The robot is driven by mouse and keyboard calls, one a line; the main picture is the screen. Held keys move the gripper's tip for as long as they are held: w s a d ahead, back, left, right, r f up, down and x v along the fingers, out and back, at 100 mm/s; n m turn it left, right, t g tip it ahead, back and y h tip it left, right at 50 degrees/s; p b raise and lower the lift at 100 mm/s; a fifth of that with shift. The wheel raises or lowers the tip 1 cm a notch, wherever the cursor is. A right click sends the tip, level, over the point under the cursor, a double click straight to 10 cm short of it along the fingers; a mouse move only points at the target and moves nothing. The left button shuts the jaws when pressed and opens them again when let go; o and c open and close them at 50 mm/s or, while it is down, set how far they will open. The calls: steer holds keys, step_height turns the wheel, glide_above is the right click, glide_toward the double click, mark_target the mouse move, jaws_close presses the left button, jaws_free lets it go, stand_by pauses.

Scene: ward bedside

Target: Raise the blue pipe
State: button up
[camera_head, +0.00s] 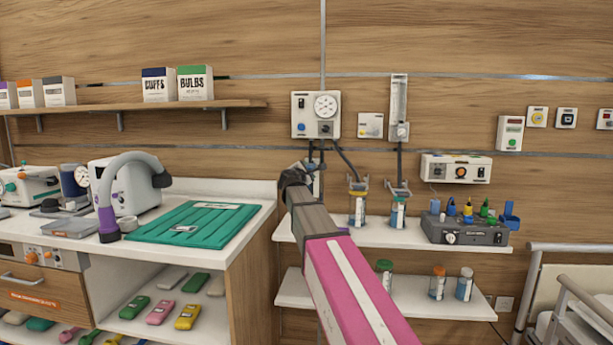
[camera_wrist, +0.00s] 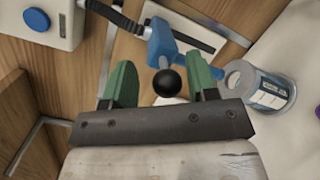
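The blue pipe (camera_wrist: 161,42) is in the wrist view, a blue fitting with a black ball (camera_wrist: 167,82) at its near end and a black ribbed hose (camera_wrist: 119,15) joining it at the upper left. My gripper (camera_wrist: 162,82) has two green fingers set apart. The ball shows between them with clear gaps on both sides, so the gripper is open and not closed on it. I cannot tell how deep the ball sits between the fingers. In the head view my pink arm covers the fingers, and I cannot make out the pipe clearly.
A white wall unit with a gauge (camera_head: 316,115) hangs above. A labelled jar (camera_wrist: 270,90) is close to the right finger. Capped jars (camera_head: 358,208) hang beside my arm above the upper shelf (camera_head: 412,236). A worktop with a green mat (camera_head: 195,224) stands at left.

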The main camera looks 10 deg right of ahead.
steer(key=shift+s+f, duration=0.1)
steer(key=shift+f, duration=0.05)
steer(key=shift+s+a, duration=0.15)
steer(key=shift+s, duration=0.05)
steer(key=v, duration=1)
steer(key=shift+s, duration=0.1)
